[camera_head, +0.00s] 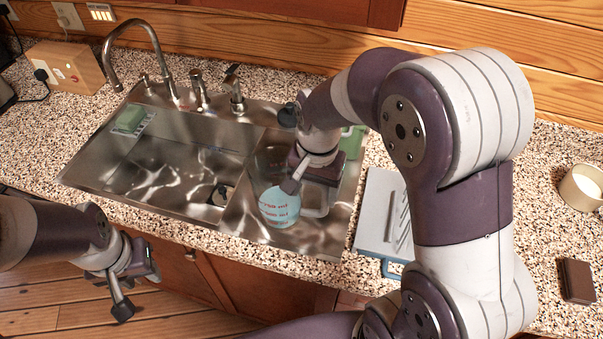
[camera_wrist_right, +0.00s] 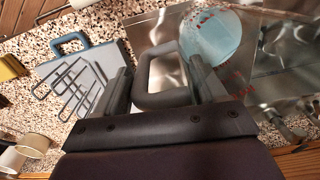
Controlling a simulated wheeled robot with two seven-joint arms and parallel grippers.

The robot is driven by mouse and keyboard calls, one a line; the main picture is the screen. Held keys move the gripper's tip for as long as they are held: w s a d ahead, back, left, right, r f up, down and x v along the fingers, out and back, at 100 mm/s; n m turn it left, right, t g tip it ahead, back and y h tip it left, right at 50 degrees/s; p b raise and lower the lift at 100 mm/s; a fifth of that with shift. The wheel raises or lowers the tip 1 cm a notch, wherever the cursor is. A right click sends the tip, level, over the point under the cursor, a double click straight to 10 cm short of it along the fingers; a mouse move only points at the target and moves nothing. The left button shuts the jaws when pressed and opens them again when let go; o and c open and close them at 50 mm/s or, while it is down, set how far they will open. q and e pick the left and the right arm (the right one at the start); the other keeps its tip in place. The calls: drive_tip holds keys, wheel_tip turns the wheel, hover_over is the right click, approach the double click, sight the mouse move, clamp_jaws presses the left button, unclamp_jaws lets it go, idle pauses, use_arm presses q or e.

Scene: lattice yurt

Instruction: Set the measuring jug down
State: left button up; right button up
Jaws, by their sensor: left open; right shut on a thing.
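The measuring jug (camera_head: 280,205) is clear with red markings and looks pale blue inside. It is over the right part of the steel sink (camera_head: 235,215) and looks roughly upright. I cannot tell whether its base touches the steel. My right gripper (camera_head: 312,172) is shut on the jug's handle, which shows between the fingers in the right wrist view (camera_wrist_right: 160,78). The jug's body (camera_wrist_right: 220,40) is at the top right there. My left gripper (camera_head: 138,278) is open and empty, in front of the cabinet below the counter edge.
A grey board (camera_head: 378,215) with a wire rack and blue handle lies right of the sink. A green sponge (camera_head: 130,118) sits at the sink's left. The faucet (camera_head: 140,30) stands behind. A pale pot (camera_head: 582,186) and brown block (camera_head: 577,280) are far right.

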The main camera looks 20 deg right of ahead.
drive_tip(key=w+d+f+p, duration=0.3)
drive_tip(key=w+d+f, duration=0.1)
drive_tip(key=w+f, duration=0.3)
wheel_tip(320, 180, down, 2)
drive_tip(key=shift+w+d+f, duration=0.15)
drive_tip(key=shift+d, duration=0.1)
drive_tip(key=o, duration=1.3)
use_arm(q)
drive_tip(key=r, duration=0.4)
drive_tip(key=shift+s, duration=0.35)
use_arm(e)
drive_tip(key=shift+o, duration=0.2)
use_arm(q)
drive_tip(key=shift+r, duration=0.1)
